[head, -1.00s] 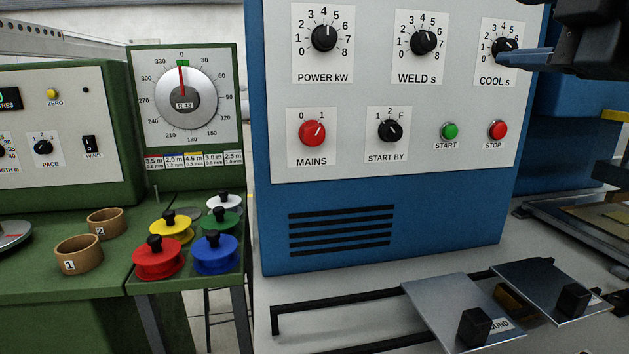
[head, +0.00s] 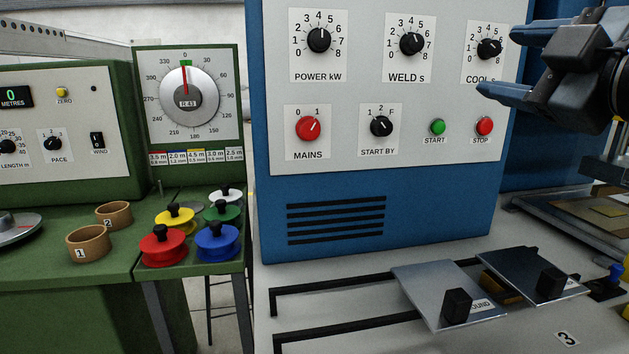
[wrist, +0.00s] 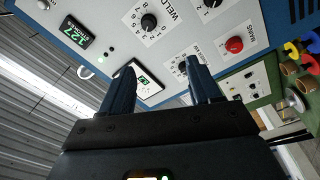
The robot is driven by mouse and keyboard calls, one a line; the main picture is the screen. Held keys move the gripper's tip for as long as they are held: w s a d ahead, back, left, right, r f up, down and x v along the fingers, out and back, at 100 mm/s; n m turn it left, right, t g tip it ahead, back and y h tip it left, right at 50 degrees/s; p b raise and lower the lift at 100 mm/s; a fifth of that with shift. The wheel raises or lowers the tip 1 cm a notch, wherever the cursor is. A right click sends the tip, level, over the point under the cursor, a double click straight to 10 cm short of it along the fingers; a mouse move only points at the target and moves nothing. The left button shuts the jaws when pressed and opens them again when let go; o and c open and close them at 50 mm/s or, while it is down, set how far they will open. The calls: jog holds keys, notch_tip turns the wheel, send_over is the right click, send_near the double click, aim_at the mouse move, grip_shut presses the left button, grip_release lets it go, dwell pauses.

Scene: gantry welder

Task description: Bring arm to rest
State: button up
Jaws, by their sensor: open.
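My gripper (head: 497,62) is at the upper right of the head view, its two blue fingers apart and nothing between them. It is in front of the right side of the blue welder panel (head: 462,150), beside the COOL s knob (head: 489,48). The lower finger partly covers that dial's label. In the wrist view the open fingers (wrist: 160,66) point towards the panel, with the dials and a small lit display (wrist: 145,80) beyond them. The WELD s knob (head: 411,44) and POWER kW knob (head: 319,40) are uncovered.
Metal plates with black knobs (head: 457,306) lie on rails below the panel. A green winder (head: 65,170) stands left, with coloured spools (head: 163,247) and brown rings (head: 88,245) on its bench. A flat fixture (head: 580,210) is at the right edge.

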jog(key=s+a+f+m+h, duration=0.1)
jog(key=s+f+m, duration=0.35)
jog(key=f, duration=0.55)
jog(key=s+a+f+m+h, duration=0.1)
jog(key=s+f+m+h, duration=0.15)
jog(key=f+m, duration=0.45)
jog(key=s+a+f+m+h, duration=0.15)
jog(key=s+f, duration=0.25)
jog(key=f, duration=0.8)
jog(key=s+f+m+g, duration=0.2)
jog(key=s+f+m, duration=0.1)
jog(key=s+f, duration=0.8)
jog(key=s+d+g, duration=0.1)
jog(key=s+d, duration=0.1)
jog(key=s, duration=1.7)
jog(key=shift+d+n, duration=0.35)
jog(key=shift+n, duration=0.05)
